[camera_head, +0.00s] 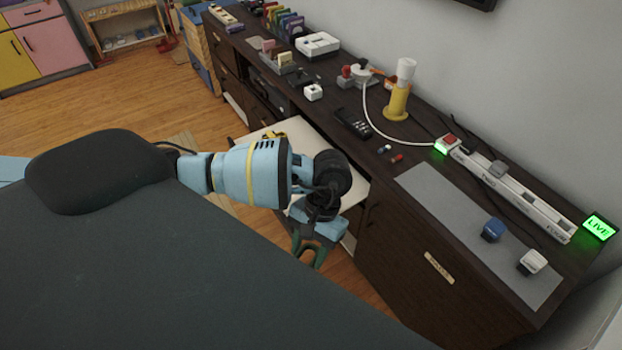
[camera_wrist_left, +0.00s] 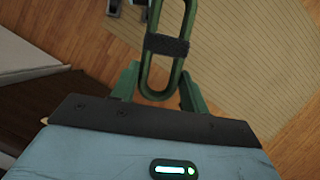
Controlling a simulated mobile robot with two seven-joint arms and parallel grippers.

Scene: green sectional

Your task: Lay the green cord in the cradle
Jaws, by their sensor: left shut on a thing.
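My left gripper (camera_head: 308,258) hangs in front of the dark sideboard, beside an open drawer, pointing down over the floor. In the left wrist view its green fingers (camera_wrist_left: 158,90) are shut on the green cord (camera_wrist_left: 188,22), a long coiled loop with a black band (camera_wrist_left: 167,46) around its middle. The loop extends out beyond the fingertips. In the head view the cord is hard to separate from the green fingers. I cannot tell which thing is the cradle. My right gripper is not in view.
The open drawer (camera_head: 297,131) has a pale inside. The sideboard top holds a power strip (camera_head: 510,190), a grey mat (camera_head: 445,222) with blue and white plugs, a yellow stand (camera_head: 396,103) and a white box (camera_head: 317,45). A striped rug (camera_wrist_left: 245,60) lies on the wood floor.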

